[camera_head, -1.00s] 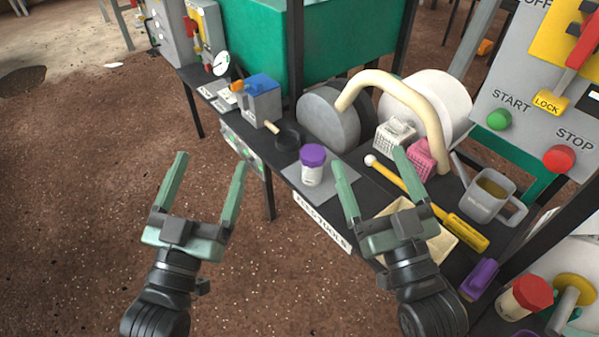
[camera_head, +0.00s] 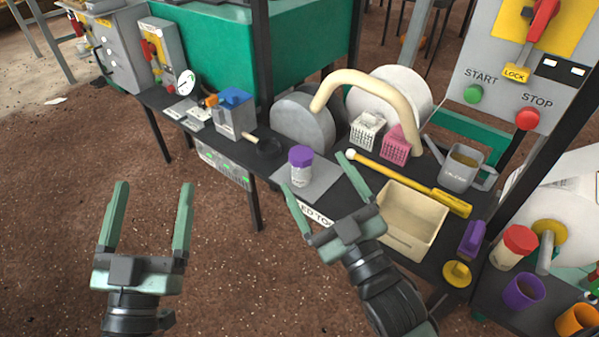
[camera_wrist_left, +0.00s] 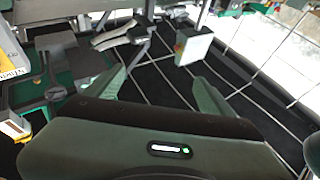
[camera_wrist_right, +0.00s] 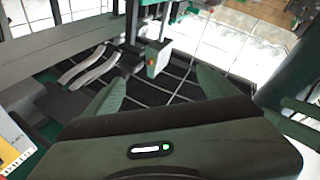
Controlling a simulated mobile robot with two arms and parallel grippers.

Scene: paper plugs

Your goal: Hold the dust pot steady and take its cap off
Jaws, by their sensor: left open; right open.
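The dust pot (camera_head: 301,175) is a small white pot standing upright on a grey mat (camera_head: 322,184) on the dark bench. Its purple cap (camera_head: 301,156) is on top. My right gripper (camera_head: 318,193) is open and empty, just in front of the pot and to its right, apart from it. My left gripper (camera_head: 147,218) is open and empty, out over the brown floor, well left of and below the pot. The wrist views show my open fingers in the left wrist view (camera_wrist_left: 165,85) and the right wrist view (camera_wrist_right: 160,85), with no pot between them.
A black ring dish (camera_head: 270,147) and a blue-topped grey box (camera_head: 236,113) stand left of the pot. A grey wheel (camera_head: 303,125) is behind. A cream tray (camera_head: 408,218), a yellow-handled tool (camera_head: 400,178) and white and pink baskets (camera_head: 397,145) lie to the right.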

